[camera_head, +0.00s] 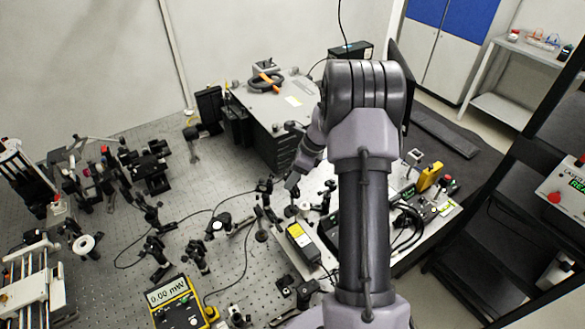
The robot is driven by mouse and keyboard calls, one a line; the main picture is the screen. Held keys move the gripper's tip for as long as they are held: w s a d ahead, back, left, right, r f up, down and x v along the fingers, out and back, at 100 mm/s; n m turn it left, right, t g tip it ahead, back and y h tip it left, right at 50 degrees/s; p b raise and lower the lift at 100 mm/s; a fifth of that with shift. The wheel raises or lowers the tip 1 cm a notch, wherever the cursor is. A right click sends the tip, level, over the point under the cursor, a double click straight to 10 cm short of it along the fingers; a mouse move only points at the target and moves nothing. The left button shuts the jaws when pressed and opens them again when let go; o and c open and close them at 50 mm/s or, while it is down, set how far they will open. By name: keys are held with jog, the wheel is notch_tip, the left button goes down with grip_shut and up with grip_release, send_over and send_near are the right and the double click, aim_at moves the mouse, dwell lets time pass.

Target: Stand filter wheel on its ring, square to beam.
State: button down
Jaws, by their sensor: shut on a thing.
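My gripper (292,186) is at the end of my arm, low over the middle of the bench among the optics posts. It is shut on a small dark thing, which I take to be the filter wheel; it is too small and too dark to make out its outline or tilt. A small pale round piece (304,205) sits just below and right of my gripper; I cannot tell whether it is the ring. The beam line is not visible.
Posts and cables crowd the perforated bench (130,262). A yellow power meter (178,305) reads 0.00 mW at the front. A yellow-labelled box (302,243) lies near my arm. A large dark instrument (270,105) stands behind. My arm hides part of the right side.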

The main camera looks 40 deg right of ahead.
jog(key=c, duration=0.6)
grip_release()
